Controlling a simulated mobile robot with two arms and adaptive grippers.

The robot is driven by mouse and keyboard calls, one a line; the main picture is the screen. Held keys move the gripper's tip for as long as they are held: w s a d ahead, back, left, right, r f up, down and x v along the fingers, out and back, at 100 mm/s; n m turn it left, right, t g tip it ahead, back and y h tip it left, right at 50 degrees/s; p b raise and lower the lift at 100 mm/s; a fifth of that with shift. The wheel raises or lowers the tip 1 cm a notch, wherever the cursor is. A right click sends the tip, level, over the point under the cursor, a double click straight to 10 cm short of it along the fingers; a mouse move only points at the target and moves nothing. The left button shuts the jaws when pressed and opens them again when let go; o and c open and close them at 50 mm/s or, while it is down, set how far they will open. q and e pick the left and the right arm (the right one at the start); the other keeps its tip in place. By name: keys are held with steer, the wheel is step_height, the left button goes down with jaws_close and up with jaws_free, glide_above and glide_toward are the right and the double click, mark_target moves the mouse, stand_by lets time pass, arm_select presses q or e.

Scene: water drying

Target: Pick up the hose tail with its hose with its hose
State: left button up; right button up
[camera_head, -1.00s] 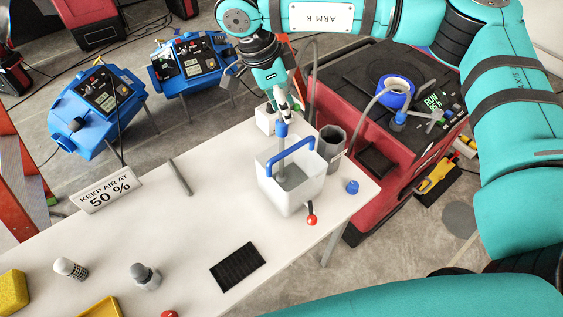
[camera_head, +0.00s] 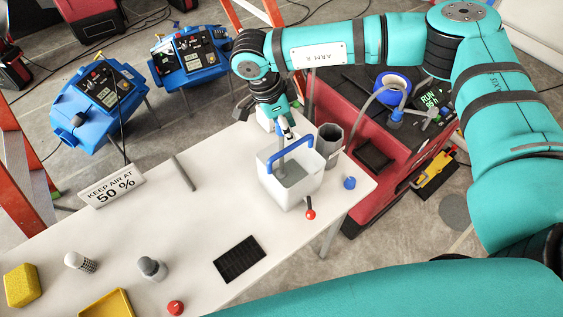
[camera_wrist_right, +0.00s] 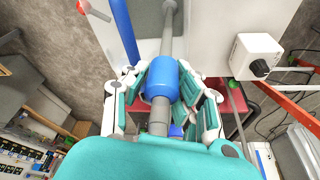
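The hose tail, a grey tube with a blue collar, stands tilted in a white bucket (camera_head: 303,192) with a blue handle (camera_head: 290,144). In the right wrist view the blue collar (camera_wrist_right: 162,80) lies between the fingers of my right gripper (camera_wrist_right: 163,84). The fingers are drawn in on both sides and seem to touch it. In the head view my right gripper (camera_head: 285,125) is above the bucket's far edge and hides most of the collar. The tube's grey lower part (camera_head: 281,168) runs down into the bucket. My left gripper is not in view.
A dark grey cup (camera_head: 329,140) stands close right of the bucket. A blue cap (camera_head: 349,183) and a red-knobbed lever (camera_head: 310,213) are near it. A black mat (camera_head: 239,259) and a sign (camera_head: 111,188) are on the white table (camera_head: 190,225). A red machine (camera_head: 375,185) stands behind.

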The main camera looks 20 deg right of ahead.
jaws_close()
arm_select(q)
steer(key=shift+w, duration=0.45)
arm_select(e)
steer(key=shift+r, duration=0.1)
steer(key=shift+r, duration=0.45)
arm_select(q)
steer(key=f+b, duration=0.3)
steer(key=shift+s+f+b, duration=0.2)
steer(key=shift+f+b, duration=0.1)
arm_select(e)
step_height(320, 180, up, 27)
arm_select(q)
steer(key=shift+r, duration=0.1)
arm_select(e)
steer(key=shift+r, duration=0.1)
